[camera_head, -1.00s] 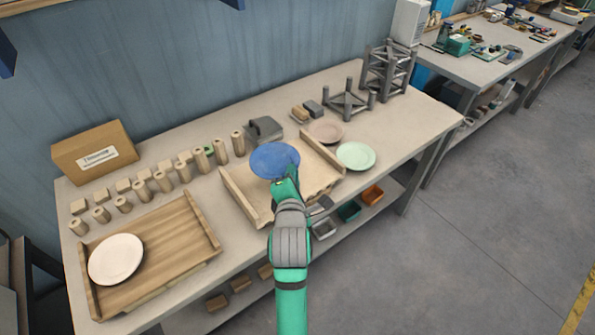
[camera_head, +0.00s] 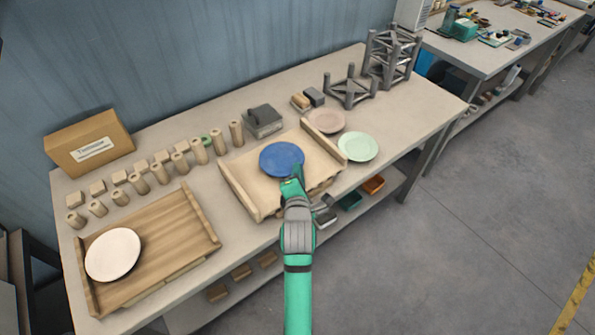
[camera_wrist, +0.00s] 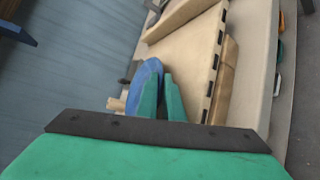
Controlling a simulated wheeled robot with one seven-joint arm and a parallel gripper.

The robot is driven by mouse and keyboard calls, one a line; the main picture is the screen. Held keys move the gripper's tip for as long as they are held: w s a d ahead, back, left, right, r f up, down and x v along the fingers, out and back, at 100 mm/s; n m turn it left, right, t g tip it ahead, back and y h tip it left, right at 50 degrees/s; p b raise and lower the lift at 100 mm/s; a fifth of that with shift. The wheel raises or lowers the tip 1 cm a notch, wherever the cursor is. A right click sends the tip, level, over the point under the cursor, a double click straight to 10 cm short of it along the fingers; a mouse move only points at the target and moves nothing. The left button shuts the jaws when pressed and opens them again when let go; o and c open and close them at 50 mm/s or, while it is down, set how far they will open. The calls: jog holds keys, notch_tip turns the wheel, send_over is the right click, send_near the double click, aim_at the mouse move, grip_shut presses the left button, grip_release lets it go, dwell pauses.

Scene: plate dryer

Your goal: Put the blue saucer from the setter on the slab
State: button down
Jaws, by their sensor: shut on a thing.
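The blue saucer (camera_head: 281,158) is over the pale wooden tray with raised sides (camera_head: 245,190) in the middle of the bench. My gripper (camera_head: 293,181) is shut on the saucer's near rim. In the wrist view the green fingers (camera_wrist: 162,98) pinch the saucer (camera_wrist: 147,75), which is seen nearly edge-on. I cannot tell whether the saucer touches the tray's floor. I cannot tell from the pictures which piece is the setter and which the slab.
A ribbed brown wooden tray (camera_head: 175,240) at left holds a white plate (camera_head: 112,254). A pinkish plate (camera_head: 325,121) and a mint plate (camera_head: 358,146) lie right of the pale tray. Wooden pegs (camera_head: 160,172), a grey block (camera_head: 262,121) and grey posted racks (camera_head: 349,90) stand behind.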

jog(key=c, duration=2.2)
grip_release()
jog(key=shift+w, duration=0.1)
jog(key=shift+d, duration=0.2)
jog(key=shift+s+a+r, duration=0.1)
jog(key=shift+s, duration=0.15)
jog(key=v, duration=1.1)
jog(key=s+f+m, duration=0.5)
jog(key=s+m, duration=0.1)
jog(key=s, duration=0.3)
jog(key=s+f+m, duration=0.4)
jog(key=s+m, duration=0.1)
jog(key=s, duration=0.4)
jog(key=s+m, duration=0.3)
jog(key=s, duration=0.2)
jog(key=s+r+m, duration=0.1)
jog(key=s+m, duration=0.3)
jog(key=s, duration=0.1)
jog(key=s+m, duration=0.4)
jog(key=s, duration=0.2)
jog(key=shift+a+r+t, duration=0.2)
jog(key=shift+a+t, duration=0.15)
jog(key=shift+t, duration=0.05)
